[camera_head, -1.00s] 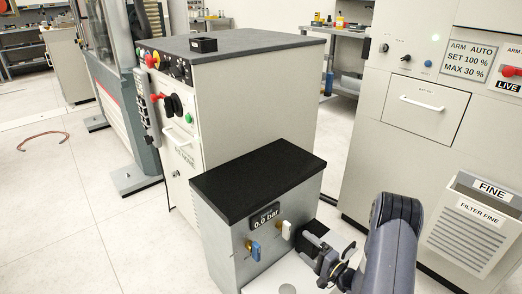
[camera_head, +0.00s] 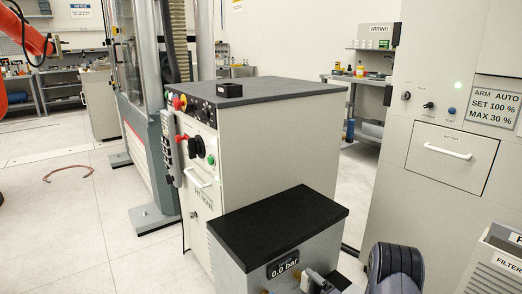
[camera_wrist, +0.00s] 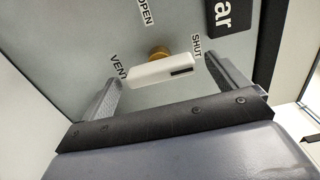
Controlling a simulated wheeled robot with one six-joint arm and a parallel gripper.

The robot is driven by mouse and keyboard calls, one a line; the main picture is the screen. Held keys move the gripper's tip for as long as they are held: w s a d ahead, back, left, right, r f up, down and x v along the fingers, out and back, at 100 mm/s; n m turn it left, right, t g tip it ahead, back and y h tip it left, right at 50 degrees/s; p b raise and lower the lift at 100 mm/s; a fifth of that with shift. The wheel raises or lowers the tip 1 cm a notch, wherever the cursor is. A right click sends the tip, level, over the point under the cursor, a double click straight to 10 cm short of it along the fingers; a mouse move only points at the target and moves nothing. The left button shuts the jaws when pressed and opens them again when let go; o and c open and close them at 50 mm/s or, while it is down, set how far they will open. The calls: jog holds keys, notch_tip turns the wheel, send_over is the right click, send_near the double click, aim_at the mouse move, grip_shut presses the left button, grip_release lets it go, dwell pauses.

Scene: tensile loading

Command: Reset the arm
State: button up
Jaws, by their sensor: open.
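My gripper (camera_wrist: 167,74) is open in the wrist view, its two fingers on either side of a white lever handle (camera_wrist: 160,71). The lever sits on a brass stem on a grey panel, between the words VENT and SHUT. Whether the fingers touch it I cannot tell. In the head view my gripper (camera_head: 318,282) is at the front of a grey box with a black top (camera_head: 280,226), partly cut off by the lower edge. A red-orange robot arm (camera_head: 30,40) shows at the far left.
A pressure display (camera_head: 283,268) on the box reads 0.0 bar. A taller cabinet (camera_head: 275,140) with knobs and buttons stands behind the box. A pale cabinet with a drawer (camera_head: 450,157) stands at the right. A reddish cable (camera_head: 70,173) lies on the otherwise clear floor at left.

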jog(key=p+v, duration=0.3)
jog(key=v, duration=0.8)
jog(key=b+x, duration=0.3)
jog(key=x, duration=0.8)
jog(key=shift+w+a+f, duration=0.1)
jog(key=shift+w+a, duration=0.05)
jog(key=shift+a, duration=0.05)
jog(key=shift+d+n+b, duration=0.15)
jog(key=shift+n+b, duration=0.15)
jog(key=shift+n, duration=0.4)
jog(key=n+b, duration=0.1)
jog(key=n, duration=0.6)
jog(key=shift+n+b, duration=0.4)
jog(key=n, duration=0.4)
jog(key=shift+n+b, duration=0.35)
jog(key=shift+n, duration=0.05)
jog(key=n, duration=0.4)
jog(key=shift+v, duration=0.85)
